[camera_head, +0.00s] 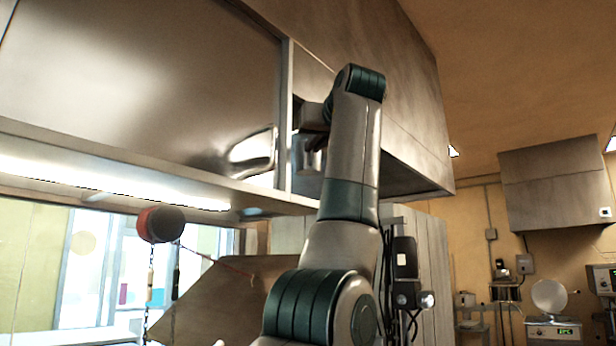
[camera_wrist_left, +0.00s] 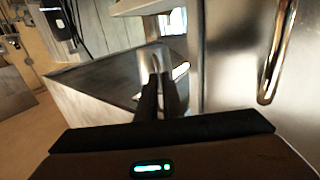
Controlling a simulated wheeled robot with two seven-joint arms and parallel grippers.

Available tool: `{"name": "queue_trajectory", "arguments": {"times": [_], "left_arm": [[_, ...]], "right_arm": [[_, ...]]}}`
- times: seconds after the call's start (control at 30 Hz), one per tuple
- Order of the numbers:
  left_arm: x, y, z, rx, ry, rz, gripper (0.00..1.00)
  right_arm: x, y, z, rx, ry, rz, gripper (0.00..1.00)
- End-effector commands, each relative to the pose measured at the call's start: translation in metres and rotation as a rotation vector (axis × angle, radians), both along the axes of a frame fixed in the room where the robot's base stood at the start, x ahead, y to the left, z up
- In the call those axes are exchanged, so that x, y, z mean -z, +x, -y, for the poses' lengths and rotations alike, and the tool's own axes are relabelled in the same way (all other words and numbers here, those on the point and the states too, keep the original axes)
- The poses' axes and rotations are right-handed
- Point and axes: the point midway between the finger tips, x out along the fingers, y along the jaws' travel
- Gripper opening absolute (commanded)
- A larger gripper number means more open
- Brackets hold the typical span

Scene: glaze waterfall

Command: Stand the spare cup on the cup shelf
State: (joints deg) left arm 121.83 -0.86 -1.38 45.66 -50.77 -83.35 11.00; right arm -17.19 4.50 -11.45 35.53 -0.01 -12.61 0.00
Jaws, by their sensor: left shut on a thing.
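My left arm reaches up in the head view, and my left gripper (camera_head: 312,138) is at the opening in the wall cabinet. It is shut on a small grey metallic thing, which I take to be the spare cup (camera_head: 308,160); only part of it shows. In the left wrist view the dark fingers (camera_wrist_left: 158,92) are close together, with the shiny cup (camera_wrist_left: 154,60) at their tips. The opening beside the metal door, which looks like the cup shelf (camera_head: 304,187), is partly hidden by my arm. I cannot tell whether the cup touches the shelf. My right gripper is not in view.
A large metal cabinet door (camera_head: 140,75) with a curved handle (camera_head: 252,153) is left of the opening. It also shows in the left wrist view (camera_wrist_left: 235,65). A red and black round thing (camera_head: 160,224) hangs below the cabinet. Another wall cabinet (camera_head: 555,180) is at the right.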

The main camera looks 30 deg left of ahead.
Motion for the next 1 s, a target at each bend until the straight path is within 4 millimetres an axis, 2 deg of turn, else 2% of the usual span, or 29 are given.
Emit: {"name": "queue_trajectory", "arguments": {"times": [0.1, 0.27, 0.4, 0.77, 1.0], "left_arm": [[0.012, 0.013, -0.02, -0.002, -0.001, -0.001, 0.0], [0.024, 0.025, -0.036, 0.0, -0.001, 0.001, 0.0], [0.03, 0.025, -0.036, 0.001, 0.002, 0.001, 0.0], [0.031, 0.025, -0.035, 0.0, 0.001, 0.001, 0.0], [0.046, 0.025, -0.035, 0.0, 0.0, 0.0, 0.0]], "right_arm": [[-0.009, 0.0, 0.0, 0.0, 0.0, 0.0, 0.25], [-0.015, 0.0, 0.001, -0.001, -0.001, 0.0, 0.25], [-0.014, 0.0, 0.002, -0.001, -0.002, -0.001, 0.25], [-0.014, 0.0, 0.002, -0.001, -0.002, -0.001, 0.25], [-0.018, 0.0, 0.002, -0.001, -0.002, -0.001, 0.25]]}}
